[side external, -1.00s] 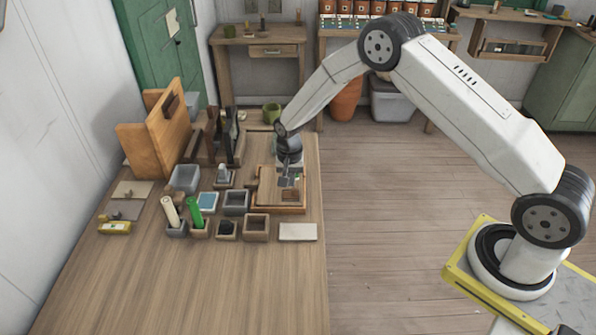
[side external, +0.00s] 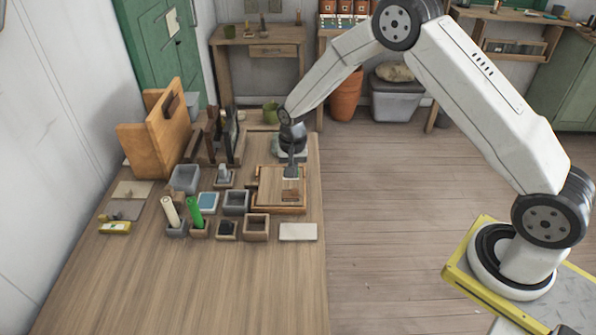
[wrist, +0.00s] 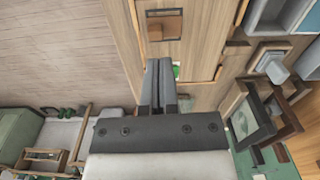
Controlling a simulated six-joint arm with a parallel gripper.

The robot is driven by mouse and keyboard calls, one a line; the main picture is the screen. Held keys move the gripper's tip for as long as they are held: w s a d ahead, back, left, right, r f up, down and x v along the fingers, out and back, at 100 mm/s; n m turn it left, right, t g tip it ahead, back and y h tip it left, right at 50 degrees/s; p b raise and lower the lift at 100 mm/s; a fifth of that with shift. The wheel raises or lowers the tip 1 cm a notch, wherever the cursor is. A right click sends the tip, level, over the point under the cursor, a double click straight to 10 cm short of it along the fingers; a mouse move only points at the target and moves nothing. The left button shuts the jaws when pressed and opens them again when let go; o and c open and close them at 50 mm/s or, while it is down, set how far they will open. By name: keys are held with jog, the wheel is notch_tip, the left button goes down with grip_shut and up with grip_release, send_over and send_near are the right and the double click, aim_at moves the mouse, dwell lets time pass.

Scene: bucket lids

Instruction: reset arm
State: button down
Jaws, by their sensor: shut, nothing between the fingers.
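My gripper (side external: 290,173) points down over the wooden tray (side external: 262,209) near the right edge of the workbench. In the wrist view my gripper's two fingers (wrist: 158,64) lie close together with nothing between them. The tray's wooden surface and a square recess with a brown block (wrist: 165,26) show just beyond the fingertips. I cannot tell the exact height of the fingertips above the tray.
Small open boxes, one grey (side external: 186,178) and one brown (side external: 256,227), stand left of and in front of the tray. A green cylinder (side external: 194,210) and a cream cylinder (side external: 170,211) stand upright. Wooden boards (side external: 160,140) stand behind left. The bench front (side external: 190,290) is clear.

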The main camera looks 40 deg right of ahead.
jog(key=s+r+n, duration=0.2)
jog(key=s+r, duration=0.2)
jog(key=s, duration=0.3)
jog(key=s+r+n+t, duration=0.1)
jog(key=s+r+n, duration=0.2)
jog(key=s+r, duration=0.2)
jog(key=s+r+n+t, duration=0.1)
jog(key=s+r+n, duration=0.2)
jog(key=s, duration=0.7)
jog(key=shift+s+r, duration=0.2)
jog(key=shift+r, duration=0.55)
